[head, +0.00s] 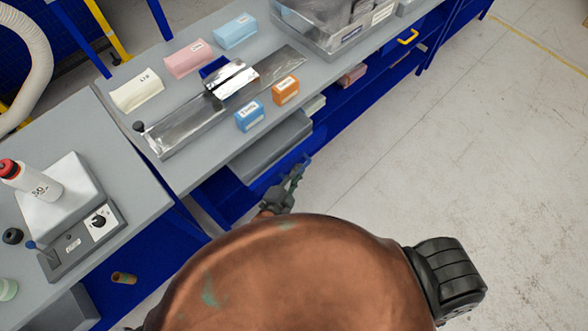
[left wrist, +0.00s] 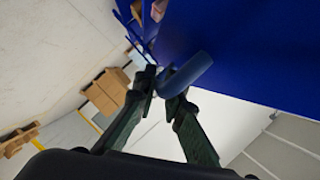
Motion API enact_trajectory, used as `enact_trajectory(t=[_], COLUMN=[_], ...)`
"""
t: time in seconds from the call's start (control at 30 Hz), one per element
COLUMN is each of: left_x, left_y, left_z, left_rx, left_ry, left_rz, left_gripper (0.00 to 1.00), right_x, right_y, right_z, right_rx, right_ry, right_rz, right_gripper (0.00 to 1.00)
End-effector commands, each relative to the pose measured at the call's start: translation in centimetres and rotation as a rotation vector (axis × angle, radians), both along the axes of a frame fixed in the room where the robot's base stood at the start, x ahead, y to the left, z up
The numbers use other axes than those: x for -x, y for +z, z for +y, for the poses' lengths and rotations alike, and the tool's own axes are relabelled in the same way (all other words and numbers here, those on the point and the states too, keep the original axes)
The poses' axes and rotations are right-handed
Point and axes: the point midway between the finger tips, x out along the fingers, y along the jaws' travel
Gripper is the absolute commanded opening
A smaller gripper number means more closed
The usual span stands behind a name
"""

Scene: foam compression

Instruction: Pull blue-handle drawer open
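The blue handle (left wrist: 190,72) is a curved bar on a large blue panel (left wrist: 240,45) in the left wrist view. My left gripper (left wrist: 163,88) has its two dark fingertips close together on either side of the bar's near end, and it looks shut on it. My right gripper is not in view.
The grey bench top (head: 110,140) holds foam blocks, including a pink one (head: 188,59), and a metal plate (head: 185,125). A grey box (head: 270,148) sits below the edge. A yellow handle (head: 408,37) is farther along. The floor (head: 450,130) on the right is clear.

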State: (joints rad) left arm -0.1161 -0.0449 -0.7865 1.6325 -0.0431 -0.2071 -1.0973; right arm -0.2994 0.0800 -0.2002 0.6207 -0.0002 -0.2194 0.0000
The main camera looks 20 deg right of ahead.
Motion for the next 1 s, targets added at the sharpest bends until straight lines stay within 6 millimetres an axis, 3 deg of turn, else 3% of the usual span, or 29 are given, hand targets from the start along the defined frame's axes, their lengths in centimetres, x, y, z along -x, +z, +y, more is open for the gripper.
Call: enact_trajectory(t=[0.27, 0.57, 0.73, 1.0], left_x=[0.0, 0.1, 1.6, 5.6], left_y=[-0.1, 0.0, 0.3, 1.5], left_z=[0.1, 0.3, 1.6, 5.4], left_rx=[-0.001, -0.001, -0.004, -0.004], left_ry=[0.002, 0.003, 0.001, 0.002], left_rz=[0.002, 0.001, 0.001, 0.002], left_gripper=[0.27, 0.27, 0.27, 0.27], right_x=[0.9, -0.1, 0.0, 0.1], right_y=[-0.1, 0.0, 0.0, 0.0], right_z=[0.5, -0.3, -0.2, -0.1], right_rx=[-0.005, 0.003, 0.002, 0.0], right_ry=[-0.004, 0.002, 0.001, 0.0], right_rz=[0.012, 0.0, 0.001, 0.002], right_gripper=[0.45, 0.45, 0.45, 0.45])
